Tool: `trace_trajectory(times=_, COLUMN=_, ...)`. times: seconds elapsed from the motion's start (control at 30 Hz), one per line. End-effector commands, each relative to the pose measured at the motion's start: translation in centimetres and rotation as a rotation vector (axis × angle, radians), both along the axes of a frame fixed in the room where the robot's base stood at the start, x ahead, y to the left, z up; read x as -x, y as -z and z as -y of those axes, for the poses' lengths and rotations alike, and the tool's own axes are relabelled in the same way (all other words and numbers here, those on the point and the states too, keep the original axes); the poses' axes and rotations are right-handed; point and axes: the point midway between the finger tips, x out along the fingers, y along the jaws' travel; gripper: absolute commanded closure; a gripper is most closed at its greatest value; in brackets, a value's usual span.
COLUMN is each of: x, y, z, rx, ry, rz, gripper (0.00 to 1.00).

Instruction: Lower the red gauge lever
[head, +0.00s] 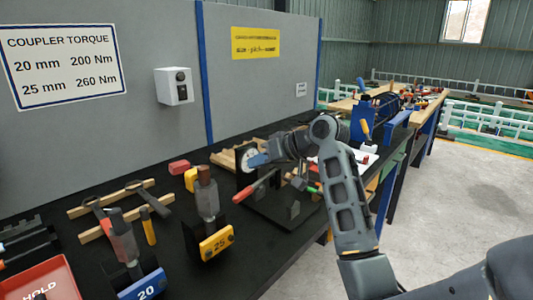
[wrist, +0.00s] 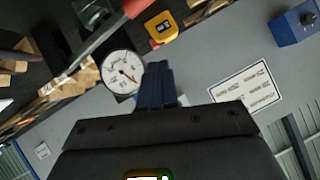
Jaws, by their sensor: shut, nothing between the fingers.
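The red gauge lever (head: 255,187) slants up to the right over the black bench, its red grip at the lower left end. The wrist view shows its red grip (wrist: 138,8) at the top edge, with a grey bar running down to the left. The round white gauge dial (head: 244,160) stands just behind the lever; it is also in the wrist view (wrist: 121,71). My gripper (head: 257,160) is shut and empty beside the dial, above the lever. Its blue fingers (wrist: 158,72) appear apart from the red grip; whether they touch the dial is unclear.
Torque tools with a yellow 25 tag (head: 216,243) and a blue 20 tag (head: 143,286) stand left of the lever. A red tray (head: 40,284) is at the lower left. The grey wall panel (head: 255,85) rises behind the bench. Wooden pieces lie near the dial.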

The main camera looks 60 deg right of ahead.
Motion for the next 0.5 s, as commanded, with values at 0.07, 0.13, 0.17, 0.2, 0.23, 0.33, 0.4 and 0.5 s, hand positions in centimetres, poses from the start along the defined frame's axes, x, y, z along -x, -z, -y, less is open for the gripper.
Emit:
trace_trajectory(times=0.07, x=-0.2, y=0.9, z=-0.8, rx=0.057, ry=-0.003, rz=-0.015, gripper=1.00)
trace_trajectory(times=0.13, x=-0.3, y=1.4, z=-1.2, rx=0.105, ry=-0.003, rz=-0.025, gripper=1.00)
trace_trajectory(times=0.17, x=-0.3, y=1.7, z=-1.3, rx=0.124, ry=-0.002, rz=-0.030, gripper=1.00)
trace_trajectory(times=0.2, x=-0.4, y=1.9, z=-1.6, rx=0.146, ry=-0.002, rz=-0.035, gripper=1.00)
trace_trajectory(times=0.23, x=-0.4, y=2.1, z=-1.7, rx=0.164, ry=-0.002, rz=-0.040, gripper=1.00)
trace_trajectory(times=0.33, x=-0.5, y=2.6, z=-2.0, rx=0.209, ry=-0.002, rz=-0.051, gripper=1.00)
trace_trajectory(times=0.4, x=-0.5, y=3.0, z=-2.2, rx=0.235, ry=-0.001, rz=-0.057, gripper=1.00)
trace_trajectory(times=0.5, x=-0.5, y=3.2, z=-2.3, rx=0.262, ry=-0.001, rz=-0.063, gripper=1.00)
